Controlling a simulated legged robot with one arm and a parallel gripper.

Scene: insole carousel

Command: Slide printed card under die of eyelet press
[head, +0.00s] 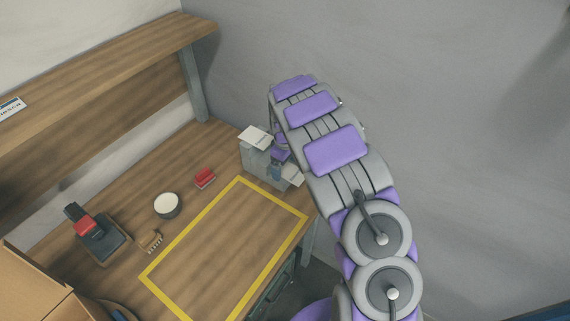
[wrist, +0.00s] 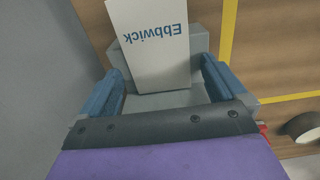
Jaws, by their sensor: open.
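The white printed card (wrist: 152,45) reads "Ebbwick" upside down in the wrist view. It lies over the grey eyelet press (wrist: 122,52), between the two blue fingers of my gripper (wrist: 160,72). The fingers are spread, with a gap on each side of the card. In the head view the grey press (head: 257,167) stands at the table's far right end. My gripper (head: 278,170) is at the press, partly hidden by my arm. I cannot see the die or whether the card's end is under it.
A yellow taped rectangle (head: 172,257) encloses bare wood beside the press. A red object (head: 205,176), a round dark pot with a pale top (head: 167,204), a small brown item (head: 151,240) and a black-and-red device (head: 95,232) stand left of it. A cardboard box (head: 35,290) is front left.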

